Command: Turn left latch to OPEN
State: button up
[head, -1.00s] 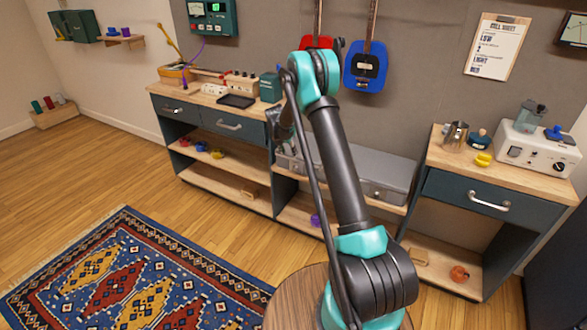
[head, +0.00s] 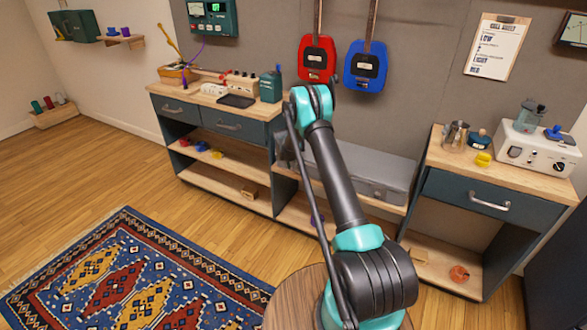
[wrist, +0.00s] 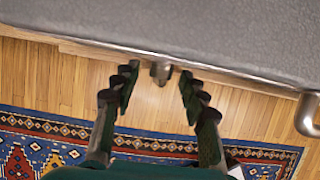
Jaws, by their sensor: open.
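The grey case (head: 388,172) lies on the low shelf between the two cabinets in the head view, partly covered by my arm. In the wrist view the case's grey top (wrist: 200,35) fills the upper part, with a metal rim along its front edge. A small metal latch (wrist: 160,72) sticks out from that edge, left of the case's handle (wrist: 308,115). My gripper (wrist: 157,85) is open, its two dark fingertips on either side of the latch with a visible gap to each. In the head view the fingertips and this latch are hidden behind my arm.
The left cabinet (head: 225,126) and right cabinet (head: 470,196) flank the case. A red guitar (head: 317,58) and a blue guitar (head: 365,65) hang above. A patterned rug (head: 130,275) and bare floor lie in front.

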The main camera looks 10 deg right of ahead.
grip_shut()
jog(key=shift+y, duration=0.3)
jog(key=shift+s+d+m+t+y, duration=0.15)
jog(key=shift+d+m+t+y, duration=0.15)
jog(key=shift+t+y, duration=0.35)
jog(key=t+y, duration=0.2)
jog(key=shift+s+d+f+m+y, duration=0.15)
jog(key=shift+s+d+m+y, duration=0.05)
jog(key=shift+m+y, duration=0.15)
jog(key=t+y, duration=0.1)
jog(key=m+t+y, duration=0.1)
jog(key=t+y, duration=0.1)
jog(key=y, duration=0.1)
jog(key=shift+s+d+f+t, duration=0.15)
jog(key=shift+d+f+t, duration=0.05)
jog(key=shift+f+t, duration=0.15)
